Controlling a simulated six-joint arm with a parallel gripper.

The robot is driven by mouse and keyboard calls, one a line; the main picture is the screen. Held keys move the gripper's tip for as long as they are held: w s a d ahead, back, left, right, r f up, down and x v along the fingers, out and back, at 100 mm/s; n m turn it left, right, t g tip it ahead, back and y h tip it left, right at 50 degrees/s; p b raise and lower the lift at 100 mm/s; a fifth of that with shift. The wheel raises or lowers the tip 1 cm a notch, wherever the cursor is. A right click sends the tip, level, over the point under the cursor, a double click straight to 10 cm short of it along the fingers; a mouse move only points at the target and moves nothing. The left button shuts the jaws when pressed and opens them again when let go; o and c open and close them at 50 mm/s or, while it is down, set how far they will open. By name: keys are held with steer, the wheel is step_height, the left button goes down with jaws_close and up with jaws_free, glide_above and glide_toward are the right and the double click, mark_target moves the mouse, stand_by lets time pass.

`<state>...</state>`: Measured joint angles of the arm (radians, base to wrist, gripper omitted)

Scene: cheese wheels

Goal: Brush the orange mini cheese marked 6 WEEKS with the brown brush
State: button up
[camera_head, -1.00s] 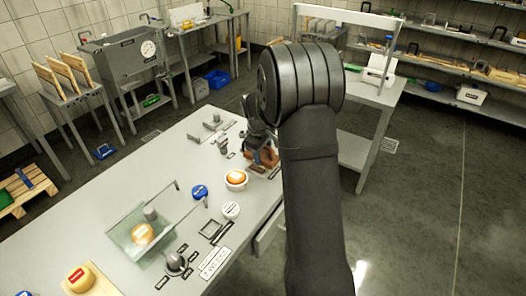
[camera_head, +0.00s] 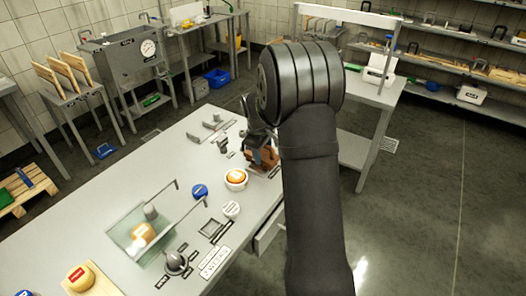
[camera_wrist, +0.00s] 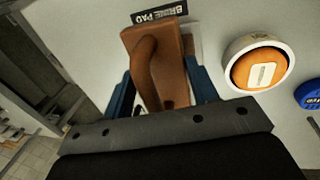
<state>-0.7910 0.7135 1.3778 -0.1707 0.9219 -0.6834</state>
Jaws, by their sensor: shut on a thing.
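My gripper (camera_wrist: 162,92) is shut on the handle of the brown brush (camera_wrist: 173,42), with a blue finger on either side. In the head view the brush (camera_head: 262,159) shows under my gripper (camera_head: 262,146), at the table's far right part. Its bristles are hidden, and I cannot tell whether it touches the table. An orange mini cheese (camera_wrist: 258,68) sits in a round white dish just right of the brush, apart from it. It also shows in the head view (camera_head: 236,176). It has a pale label too small to read, so I cannot confirm 6 WEEKS.
A BRINE PAD label (camera_wrist: 160,13) lies beside the brush. A blue disc (camera_head: 200,191) and a white disc (camera_head: 232,210) lie near the dish. A glass tank (camera_head: 125,238) holds another orange cheese. A red-labelled cheese (camera_head: 80,279) sits on a board at front left.

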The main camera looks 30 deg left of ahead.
steer(key=shift+r, duration=3.5)
